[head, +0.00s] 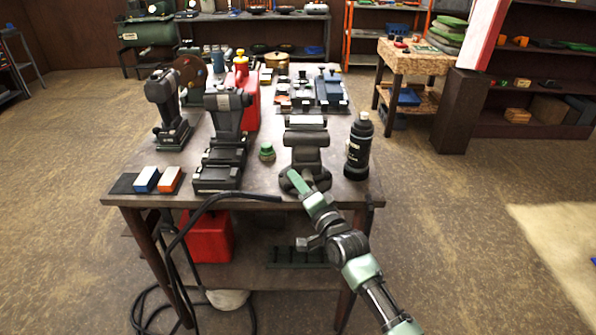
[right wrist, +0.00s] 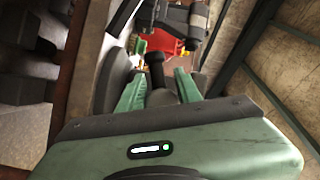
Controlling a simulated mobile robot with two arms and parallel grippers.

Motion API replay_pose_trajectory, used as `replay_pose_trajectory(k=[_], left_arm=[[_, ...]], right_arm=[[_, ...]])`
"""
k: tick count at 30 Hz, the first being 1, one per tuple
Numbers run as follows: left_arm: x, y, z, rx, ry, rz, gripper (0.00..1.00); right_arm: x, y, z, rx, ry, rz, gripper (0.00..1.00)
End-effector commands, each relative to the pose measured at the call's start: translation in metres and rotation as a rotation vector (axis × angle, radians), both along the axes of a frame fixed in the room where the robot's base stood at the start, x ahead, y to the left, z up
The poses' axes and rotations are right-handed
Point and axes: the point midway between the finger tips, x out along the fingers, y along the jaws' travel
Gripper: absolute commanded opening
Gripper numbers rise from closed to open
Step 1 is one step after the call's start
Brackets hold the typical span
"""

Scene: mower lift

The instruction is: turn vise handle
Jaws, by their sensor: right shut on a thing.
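The grey bench vise (head: 305,139) stands at the front right of the workbench (head: 268,186). My right gripper (head: 296,181) reaches in from the lower right to the front of the vise, near its round base. In the right wrist view, the green fingers stand on both sides of a dark bar with a rounded end, the vise handle (right wrist: 155,70), and are shut on it. In the head view the gripper covers the handle, so its angle cannot be told there. My left gripper is not in view.
A black bottle (head: 358,146) stands close to the right of the vise. A small green-topped item (head: 267,151) and a dark machine (head: 224,138) stand to its left. A red can (head: 243,90) is behind. A black cable (head: 185,235) hangs at the bench's front left.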

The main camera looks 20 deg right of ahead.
Motion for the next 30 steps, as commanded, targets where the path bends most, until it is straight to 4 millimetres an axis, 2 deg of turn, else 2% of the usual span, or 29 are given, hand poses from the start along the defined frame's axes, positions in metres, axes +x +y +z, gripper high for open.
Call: replay_pose_trajectory(k=[1, 15, 24, 30], left_arm=[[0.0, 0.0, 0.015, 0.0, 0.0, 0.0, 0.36], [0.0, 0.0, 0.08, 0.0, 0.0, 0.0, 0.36], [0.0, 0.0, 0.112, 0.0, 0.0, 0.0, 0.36], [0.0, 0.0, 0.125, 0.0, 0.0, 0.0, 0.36]], right_arm=[[-0.001, -0.001, 0.0, -0.046, 0.026, 0.001, 0.0], [-0.003, -0.007, -0.006, -0.472, 0.147, -0.002, 0.0], [-0.003, -0.013, -0.009, -0.743, 0.222, -0.005, 0.0], [-0.003, -0.018, -0.009, -0.906, 0.263, -0.008, 0.0]])
